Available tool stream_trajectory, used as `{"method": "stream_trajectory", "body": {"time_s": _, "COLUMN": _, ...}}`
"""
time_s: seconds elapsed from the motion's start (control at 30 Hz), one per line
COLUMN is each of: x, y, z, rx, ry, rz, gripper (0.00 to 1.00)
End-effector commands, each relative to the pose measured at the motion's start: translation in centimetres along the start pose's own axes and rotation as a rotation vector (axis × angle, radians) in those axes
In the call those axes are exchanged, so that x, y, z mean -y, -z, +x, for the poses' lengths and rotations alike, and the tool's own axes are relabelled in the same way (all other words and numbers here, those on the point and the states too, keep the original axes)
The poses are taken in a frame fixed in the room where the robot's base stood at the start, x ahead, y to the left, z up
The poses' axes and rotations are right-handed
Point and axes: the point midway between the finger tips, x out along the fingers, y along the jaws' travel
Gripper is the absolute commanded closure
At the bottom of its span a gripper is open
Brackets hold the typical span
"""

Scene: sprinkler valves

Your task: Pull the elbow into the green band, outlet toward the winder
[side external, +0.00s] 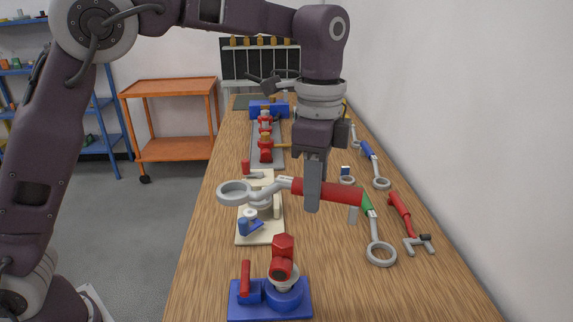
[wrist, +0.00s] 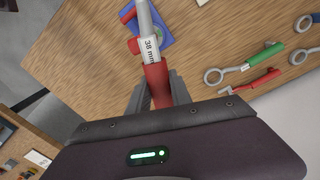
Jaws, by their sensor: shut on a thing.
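My gripper (side external: 313,200) is shut on the red handle of a grey ring wrench (side external: 325,191). The wrench is held level above the bench, with its ring pointing left in the side view. In the wrist view my gripper (wrist: 158,92) grips the red handle, and the grey shank (wrist: 150,47) reads "38 mm". A red elbow-like fitting (side external: 283,247) stands on a blue base (side external: 285,306) at the front, apart from the wrench. The blue base also shows in the wrist view (wrist: 166,36), partly hidden by the wrench. I cannot make out a green band or identify the winder.
A cream base (side external: 247,236) with a grey fitting and blue part stands behind the blue base. Red valves (side external: 265,150) stand farther back. A green-handled ring wrench (side external: 380,254), a red forked tool (side external: 402,212) and a blue-handled wrench (side external: 370,155) lie right, near the wall.

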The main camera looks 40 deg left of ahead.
Motion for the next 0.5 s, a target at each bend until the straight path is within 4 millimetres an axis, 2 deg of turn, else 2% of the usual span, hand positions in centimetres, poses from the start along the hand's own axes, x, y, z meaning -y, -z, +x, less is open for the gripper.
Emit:
{"method": "stream_trajectory", "body": {"time_s": 0.03, "x": -2.5, "y": 1.3, "z": -0.4, "rx": -0.001, "ry": 0.002, "rz": 0.156, "gripper": 1.00}}
{"method": "stream_trajectory", "body": {"time_s": 0.1, "x": -5.8, "y": 2.6, "z": -0.7, "rx": 0.004, "ry": 0.006, "rz": 0.372, "gripper": 1.00}}
{"method": "stream_trajectory", "body": {"time_s": 0.23, "x": -10.4, "y": 4.0, "z": -1.2, "rx": 0.013, "ry": 0.016, "rz": 0.680, "gripper": 1.00}}
{"method": "stream_trajectory", "body": {"time_s": 0.33, "x": -12.4, "y": 4.3, "z": -1.4, "rx": 0.019, "ry": 0.022, "rz": 0.822, "gripper": 1.00}}
{"method": "stream_trajectory", "body": {"time_s": 0.5, "x": -13.3, "y": 4.5, "z": -1.5, "rx": 0.021, "ry": 0.026, "rz": 0.889, "gripper": 1.00}}
